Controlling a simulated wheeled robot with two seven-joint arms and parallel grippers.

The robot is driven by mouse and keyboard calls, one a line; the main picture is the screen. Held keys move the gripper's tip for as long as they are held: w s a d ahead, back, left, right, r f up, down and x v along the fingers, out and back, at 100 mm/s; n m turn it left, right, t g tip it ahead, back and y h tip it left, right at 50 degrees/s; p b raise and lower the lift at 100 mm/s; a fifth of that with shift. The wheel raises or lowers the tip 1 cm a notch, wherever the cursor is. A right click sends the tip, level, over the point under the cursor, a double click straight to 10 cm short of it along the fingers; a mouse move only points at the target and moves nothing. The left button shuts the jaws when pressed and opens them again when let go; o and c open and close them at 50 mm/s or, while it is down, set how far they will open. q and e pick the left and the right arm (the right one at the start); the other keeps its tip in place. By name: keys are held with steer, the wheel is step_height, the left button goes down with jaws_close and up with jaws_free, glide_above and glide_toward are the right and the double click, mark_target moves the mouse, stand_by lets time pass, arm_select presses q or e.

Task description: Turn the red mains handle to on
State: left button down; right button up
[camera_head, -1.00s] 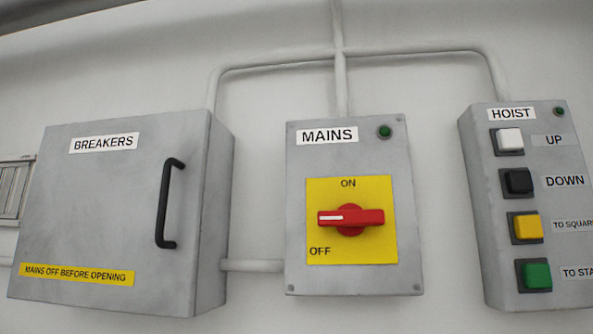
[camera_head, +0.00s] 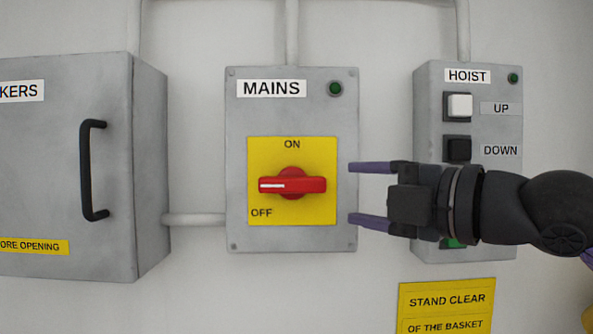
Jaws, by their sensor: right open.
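The red mains handle (camera_head: 304,185) lies level across the yellow plate (camera_head: 320,215) on the grey MAINS box (camera_head: 238,150). Its white mark is at the left end, a little above the OFF label at lower left. The ON label is above the handle. My right gripper (camera_head: 353,193) comes in from the right, level with the handle. Its two purple-tipped fingers are open, one above the other, and point left. Their tips are just right of the yellow plate, apart from the handle in the picture. My left gripper is not in view.
The breakers cabinet (camera_head: 62,170) with a black pull handle (camera_head: 87,170) stands on the left. The HOIST box (camera_head: 428,95) is on the right, its lower buttons mostly hidden behind my right gripper. A yellow STAND CLEAR sign (camera_head: 446,303) is below it.

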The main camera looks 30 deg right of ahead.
mark_target(300, 185)
steer(key=p+x, duration=0.1)
steer(key=x, duration=0.2)
steer(key=p+x, duration=0.4)
steer(key=x, duration=0.1)
steer(key=shift+w+r, duration=0.3)
steer(key=shift+w, duration=0.3)
steer(key=shift+w+a+f, duration=0.1)
steer(key=shift+w+f, duration=0.15)
steer(key=shift+w, duration=0.1)
steer(key=shift+s, duration=0.1)
jaws_close()
